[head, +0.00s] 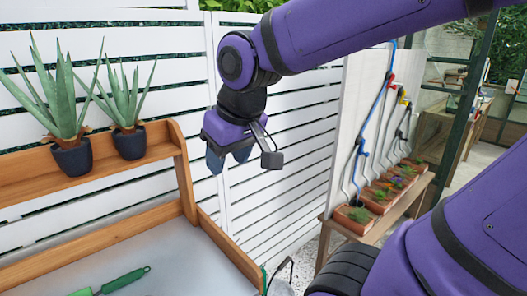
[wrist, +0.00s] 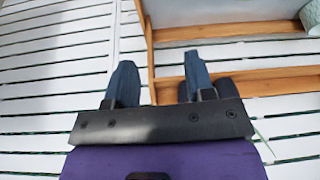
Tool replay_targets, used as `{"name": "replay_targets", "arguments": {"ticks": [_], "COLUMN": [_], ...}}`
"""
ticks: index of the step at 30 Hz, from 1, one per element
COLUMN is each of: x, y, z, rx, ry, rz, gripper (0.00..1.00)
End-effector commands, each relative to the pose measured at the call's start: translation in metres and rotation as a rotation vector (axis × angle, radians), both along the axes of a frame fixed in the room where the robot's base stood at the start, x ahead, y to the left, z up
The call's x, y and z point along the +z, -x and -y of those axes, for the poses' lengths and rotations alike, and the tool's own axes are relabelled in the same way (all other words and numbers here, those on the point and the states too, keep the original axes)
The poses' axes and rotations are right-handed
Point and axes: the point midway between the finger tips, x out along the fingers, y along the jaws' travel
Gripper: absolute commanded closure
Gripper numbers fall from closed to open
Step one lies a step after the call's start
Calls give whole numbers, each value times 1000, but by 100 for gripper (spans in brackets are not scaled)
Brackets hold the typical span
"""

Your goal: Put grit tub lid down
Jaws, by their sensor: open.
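My gripper (head: 228,160) hangs in the air in front of the white slatted fence, to the right of the wooden bench's raised shelf. Its two blue-grey fingers are apart in the wrist view (wrist: 160,82), and I see nothing held between them. I cannot make out a grit tub lid in either view. A clear or pale vessel with a dark curved handle (head: 280,280) is cut off at the bottom of the head view; I cannot tell whether it is the grit tub.
The bench (head: 190,262) has a grey top and wooden rim. A green-handled tool (head: 124,281) lies on it. Two dark-potted spiky plants (head: 72,158) (head: 129,143) stand on its shelf. Terracotta planters (head: 354,218) line a wooden stand at right. Space around my gripper looks clear.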

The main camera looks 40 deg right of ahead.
Motion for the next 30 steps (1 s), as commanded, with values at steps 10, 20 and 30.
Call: {"name": "replay_targets", "arguments": {"ticks": [10,20,30], "x": [21,21,21], "y": [59,63,63], "z": [26,28,28], "rx": [-61,-64,-64], "ry": [-4,-4,-4], "rz": [84,88,88], "gripper": [51,51,51]}}
